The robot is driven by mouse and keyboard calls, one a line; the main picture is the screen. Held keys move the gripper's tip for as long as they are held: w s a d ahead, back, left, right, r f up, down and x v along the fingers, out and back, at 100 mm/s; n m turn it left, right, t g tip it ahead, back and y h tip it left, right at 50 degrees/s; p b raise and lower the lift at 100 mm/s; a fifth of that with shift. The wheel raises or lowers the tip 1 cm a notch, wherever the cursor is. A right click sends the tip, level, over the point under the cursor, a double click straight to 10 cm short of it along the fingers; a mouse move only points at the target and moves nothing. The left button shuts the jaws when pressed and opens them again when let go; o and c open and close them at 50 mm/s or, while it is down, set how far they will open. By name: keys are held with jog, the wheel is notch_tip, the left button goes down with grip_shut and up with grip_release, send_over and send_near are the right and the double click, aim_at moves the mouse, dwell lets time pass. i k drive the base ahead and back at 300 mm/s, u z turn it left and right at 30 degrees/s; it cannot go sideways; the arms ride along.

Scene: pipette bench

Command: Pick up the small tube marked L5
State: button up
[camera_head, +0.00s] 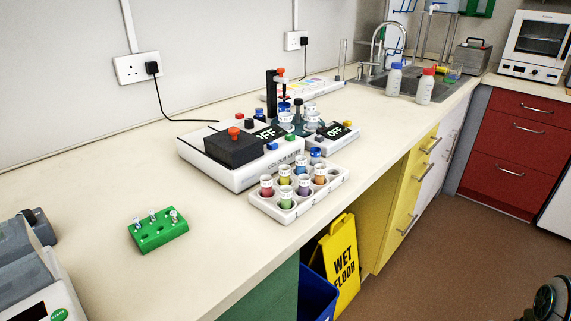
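A white rack (312,207) stands near the bench's front edge and holds several small tubes with white labelled tops. Among them are a red tube (267,188), a green tube (286,199), a yellow tube (285,177), a purple tube (304,187) and an orange tube (320,176). Blue ones stand at the back of the rack. More white-topped tubes (285,118) stand on the instrument behind. The labels are too small to read, so I cannot tell which tube is L5.
A white instrument (232,178) with black displays stands behind the rack. A green block (158,234) holding small pieces sits to the left. Grey equipment (35,270) is at the far left. The bench (215,235) between block and rack is clear. A yellow wet floor sign (338,262) stands below.

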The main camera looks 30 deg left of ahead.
aim_at(174, 216)
jog(key=i, duration=0.35)
jog(key=u, duration=2.25)
